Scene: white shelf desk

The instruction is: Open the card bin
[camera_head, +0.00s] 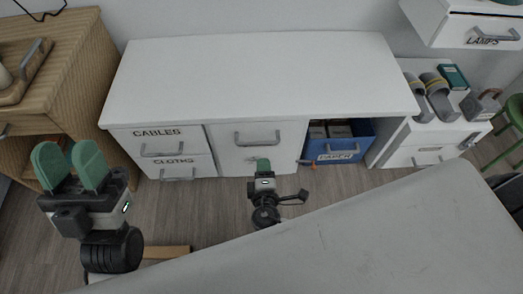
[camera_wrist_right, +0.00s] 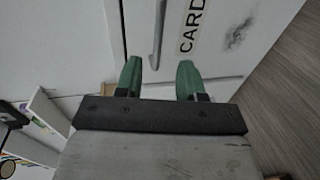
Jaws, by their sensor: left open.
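The card bin (camera_wrist_right: 225,75) is a white front marked CARD in the right wrist view, with a grey bar handle (camera_wrist_right: 159,35). In the head view, the middle front of the desk (camera_head: 222,155), with its grey handle (camera_head: 257,138), appears to be this bin; its label is hidden behind my right gripper. My right gripper (camera_head: 264,165) is close in front, just below the handle. In the right wrist view its green fingers (camera_wrist_right: 159,78) are apart and empty, with the handle's near end between or just beyond them; contact cannot be told. My left gripper (camera_head: 70,168) is open and empty, far left.
Left of the bin are the CABLES (camera_head: 162,142) and CLOTHS (camera_head: 178,170) drawers. Right of it is the blue PAPER bin (camera_head: 340,150) in an open bay. A grey surface (camera_head: 400,225) fills the lower right. A wooden cabinet (camera_head: 90,60) stands left; the white desktop (camera_head: 260,75) is clear.

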